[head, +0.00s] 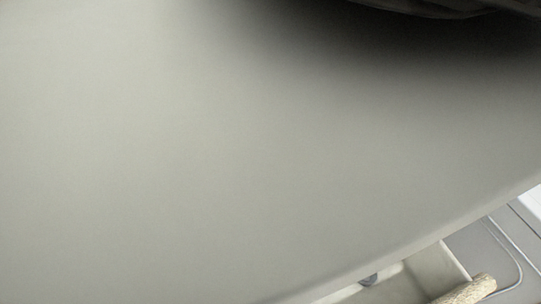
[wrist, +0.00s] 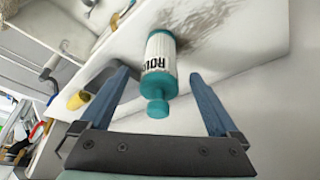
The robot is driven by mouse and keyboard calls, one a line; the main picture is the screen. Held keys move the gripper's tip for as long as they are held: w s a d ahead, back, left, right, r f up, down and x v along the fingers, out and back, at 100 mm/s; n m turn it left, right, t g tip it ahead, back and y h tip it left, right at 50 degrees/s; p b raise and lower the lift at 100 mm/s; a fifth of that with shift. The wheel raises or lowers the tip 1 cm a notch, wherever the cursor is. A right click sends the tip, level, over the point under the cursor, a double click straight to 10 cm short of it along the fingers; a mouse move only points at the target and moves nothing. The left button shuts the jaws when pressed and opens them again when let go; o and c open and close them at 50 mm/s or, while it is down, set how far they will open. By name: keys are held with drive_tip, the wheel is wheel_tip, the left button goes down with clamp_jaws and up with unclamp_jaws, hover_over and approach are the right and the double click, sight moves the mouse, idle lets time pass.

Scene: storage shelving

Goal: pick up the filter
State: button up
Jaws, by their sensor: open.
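A white and teal cylinder with dark lettering (wrist: 160,58), which I take to be the filter, shows in the wrist view. Its narrower teal end points toward my gripper. My gripper (wrist: 160,75) is open, with one blue finger on each side of the cylinder in the picture. I see a gap on both sides and no contact. I cannot tell how far the cylinder lies between the fingers in depth. In the head view neither the cylinder nor my gripper can be made out, as a large pale surface close to the camera fills most of it.
The cylinder is on a pale surface (wrist: 255,25) with a dark smudge. A yellow object (wrist: 77,100) lies left of the fingers, and small mixed items are at the far left. In the head view a pale bin (head: 435,268) and a rough tan object (head: 470,290) show at bottom right.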

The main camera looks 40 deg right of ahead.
drive_tip(key=p+x, duration=0.1)
drive_tip(key=x, duration=0.4)
drive_tip(key=shift+s+a, duration=0.1)
drive_tip(key=shift+c, duration=0.4)
clamp_jaws()
drive_tip(key=shift+r, duration=0.1)
